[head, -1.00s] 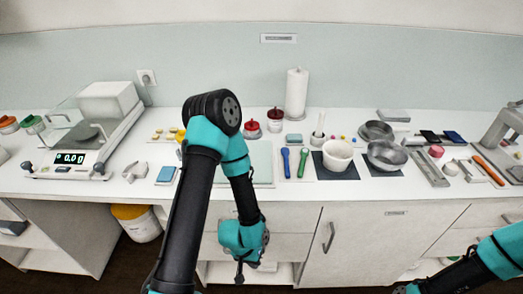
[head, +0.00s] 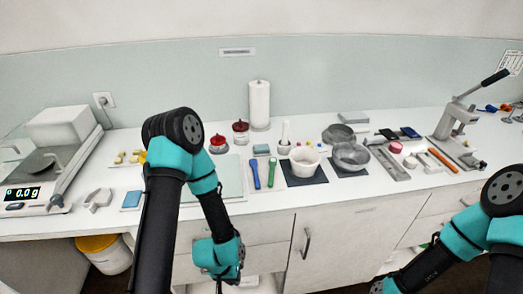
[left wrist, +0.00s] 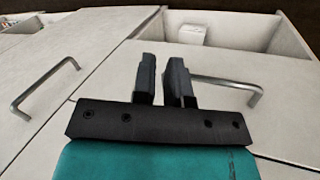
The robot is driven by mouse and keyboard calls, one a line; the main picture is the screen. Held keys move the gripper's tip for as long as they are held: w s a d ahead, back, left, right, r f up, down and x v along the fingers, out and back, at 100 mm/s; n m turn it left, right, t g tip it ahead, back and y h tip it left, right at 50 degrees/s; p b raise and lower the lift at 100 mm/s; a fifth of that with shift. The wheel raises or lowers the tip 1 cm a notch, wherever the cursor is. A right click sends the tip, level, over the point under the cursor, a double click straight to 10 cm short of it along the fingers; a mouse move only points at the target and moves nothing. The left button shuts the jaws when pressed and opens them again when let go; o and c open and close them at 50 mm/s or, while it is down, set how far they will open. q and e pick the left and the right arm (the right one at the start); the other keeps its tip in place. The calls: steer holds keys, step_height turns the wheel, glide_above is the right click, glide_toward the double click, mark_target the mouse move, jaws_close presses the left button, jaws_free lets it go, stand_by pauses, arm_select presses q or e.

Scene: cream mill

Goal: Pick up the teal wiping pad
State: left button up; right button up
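The teal wiping pad (head: 261,149) looks like a small flat block lying on the white counter, behind the blue and green spoons. My left gripper (head: 219,287) hangs low in front of the drawers, below the counter edge and well away from the pad. In the left wrist view, its two dark fingers (left wrist: 161,82) stand apart with nothing between them, facing the cabinet fronts. The pad is not in the left wrist view. My right arm comes in at the lower right, and its fingers are out of the picture.
A pale board (head: 230,172) lies partly behind my left arm. A blue-topped block (head: 131,200) is left of that arm. A white mortar (head: 305,160), a metal bowl (head: 350,157) and a paper roll (head: 259,105) stand near the pad. A scale (head: 35,190) stands at the left.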

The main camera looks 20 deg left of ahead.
arm_select(q)
steer(key=o, duration=1.3)
steer(key=shift+w, duration=0.1)
